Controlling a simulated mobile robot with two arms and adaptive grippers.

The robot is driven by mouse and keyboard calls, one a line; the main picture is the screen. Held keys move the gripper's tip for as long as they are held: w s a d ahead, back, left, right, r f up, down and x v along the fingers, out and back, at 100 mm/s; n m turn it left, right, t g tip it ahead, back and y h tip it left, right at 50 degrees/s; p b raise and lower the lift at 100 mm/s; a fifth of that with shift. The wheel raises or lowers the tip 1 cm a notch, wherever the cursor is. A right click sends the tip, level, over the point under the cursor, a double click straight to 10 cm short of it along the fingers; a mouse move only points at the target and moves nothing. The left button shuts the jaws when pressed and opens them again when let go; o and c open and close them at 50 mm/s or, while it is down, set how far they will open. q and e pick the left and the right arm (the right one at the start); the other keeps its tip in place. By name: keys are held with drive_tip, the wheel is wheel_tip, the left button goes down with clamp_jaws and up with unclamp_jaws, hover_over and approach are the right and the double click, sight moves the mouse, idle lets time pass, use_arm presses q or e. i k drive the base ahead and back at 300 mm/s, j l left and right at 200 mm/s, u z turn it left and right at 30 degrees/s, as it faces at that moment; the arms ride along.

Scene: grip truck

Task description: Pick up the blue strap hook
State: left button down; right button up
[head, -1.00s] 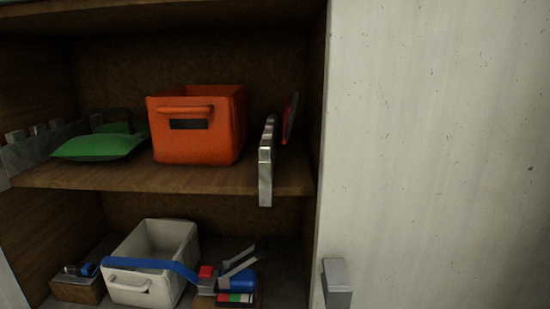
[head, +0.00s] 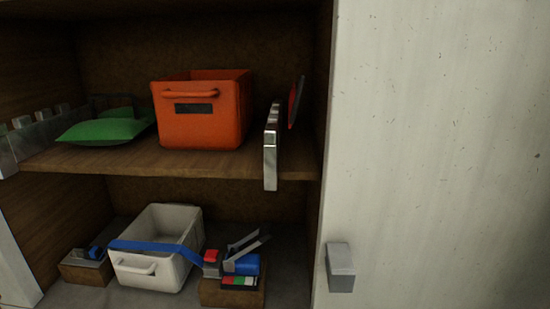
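A blue strap (head: 150,246) lies across a white bin (head: 135,282) on the lower shelf. Its right end meets a ratchet with a red part, grey levers and a blue part (head: 243,264), resting on a brown block (head: 228,298). Left of the bin, a small blue and dark piece (head: 92,253) sits on another brown block (head: 85,273); it may be the strap's hook end, but it is too small to tell. Neither of my grippers shows in the head view.
The upper shelf (head: 200,164) holds an orange bin (head: 202,127), a green cushion-like item (head: 105,131) and an upright metal piece (head: 271,150) at its front edge. A pale wall or door (head: 440,130) with a grey block (head: 340,268) fills the right side.

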sight(91, 253)
drive_tip(key=u, duration=1.3)
